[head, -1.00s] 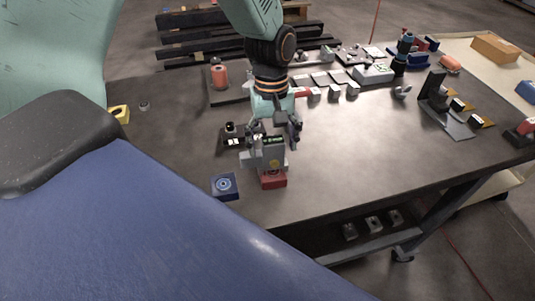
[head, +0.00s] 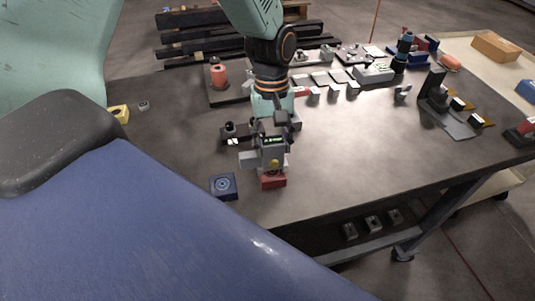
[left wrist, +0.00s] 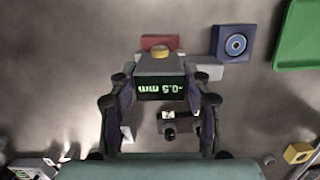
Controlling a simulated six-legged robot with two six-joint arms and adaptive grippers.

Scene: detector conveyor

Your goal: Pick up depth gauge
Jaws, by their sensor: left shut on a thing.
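The depth gauge (head: 271,155) is a grey block with a green-lit display and a yellow round spot on its front. In the left wrist view its display (left wrist: 160,88) reads -0.5 mm, upside down. My left gripper (head: 272,134) comes down from above and is shut on the gauge, with a finger on each side of it in the left wrist view (left wrist: 160,100). The gauge stands at a red block (head: 273,181) near the table's front edge. I cannot tell whether it rests on that block. My right gripper is not in view.
A blue block with a ring mark (head: 224,185) lies just left of the gauge. A dark fixture (head: 236,131) stands close behind it. Several grey blocks and a black stand (head: 433,88) are farther back and right. The table's middle right (head: 360,140) is clear.

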